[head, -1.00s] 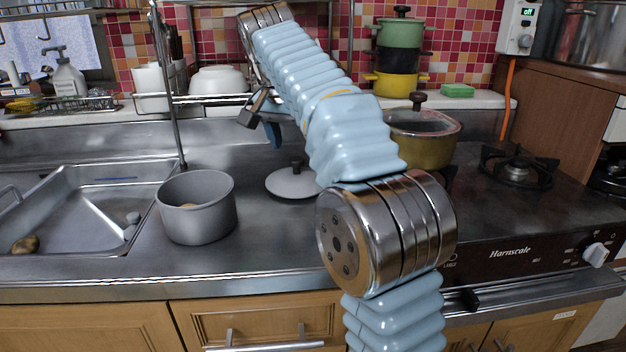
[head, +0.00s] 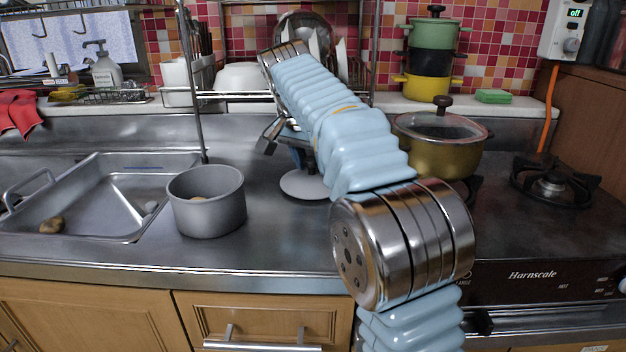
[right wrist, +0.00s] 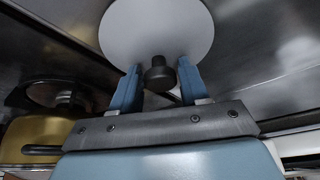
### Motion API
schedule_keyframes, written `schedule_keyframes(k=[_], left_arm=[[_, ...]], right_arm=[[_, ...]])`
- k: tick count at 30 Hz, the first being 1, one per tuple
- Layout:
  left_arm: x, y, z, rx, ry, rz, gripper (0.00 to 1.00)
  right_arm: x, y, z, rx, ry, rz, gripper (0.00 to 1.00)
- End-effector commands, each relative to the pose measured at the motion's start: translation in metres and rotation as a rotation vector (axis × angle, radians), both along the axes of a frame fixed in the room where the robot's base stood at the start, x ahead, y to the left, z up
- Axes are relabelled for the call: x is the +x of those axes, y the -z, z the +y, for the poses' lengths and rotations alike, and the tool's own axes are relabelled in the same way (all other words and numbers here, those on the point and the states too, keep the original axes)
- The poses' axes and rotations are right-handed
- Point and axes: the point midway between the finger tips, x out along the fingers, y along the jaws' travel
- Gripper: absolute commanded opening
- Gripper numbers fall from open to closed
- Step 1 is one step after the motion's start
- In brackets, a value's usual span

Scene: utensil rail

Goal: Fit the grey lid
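The grey lid (head: 303,187) lies flat on the steel counter, partly behind my right arm in the head view. In the right wrist view the lid (right wrist: 157,30) is a pale disc with a dark knob (right wrist: 159,75). My right gripper (head: 306,160) is over the lid, and its blue fingers (right wrist: 158,82) stand apart on either side of the knob. Narrow gaps show between fingers and knob. The grey pot (head: 206,203) stands open and upright to the left of the lid, with something yellowish inside. My left gripper is not in view.
A sink (head: 110,195) lies left of the pot. A gold pot with a glass lid (head: 440,140) stands right of my arm by the stove (head: 550,190). A rack post (head: 192,90) rises behind the grey pot. Bare counter lies between pot and lid.

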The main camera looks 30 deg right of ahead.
Motion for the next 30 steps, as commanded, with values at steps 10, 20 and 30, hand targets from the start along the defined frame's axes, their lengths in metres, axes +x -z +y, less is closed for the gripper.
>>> schedule_keyframes(k=[10, 20, 30], left_arm=[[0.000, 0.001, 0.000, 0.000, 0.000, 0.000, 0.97], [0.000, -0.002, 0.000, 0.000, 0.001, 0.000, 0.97], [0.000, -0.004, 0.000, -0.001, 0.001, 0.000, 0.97]], right_arm=[[-0.001, 0.003, 0.000, 0.003, 0.001, 0.007, 0.04], [0.000, -0.013, 0.000, 0.001, 0.002, 0.006, 0.04], [-0.036, -0.092, 0.039, 0.000, -0.003, -0.001, 0.04]])
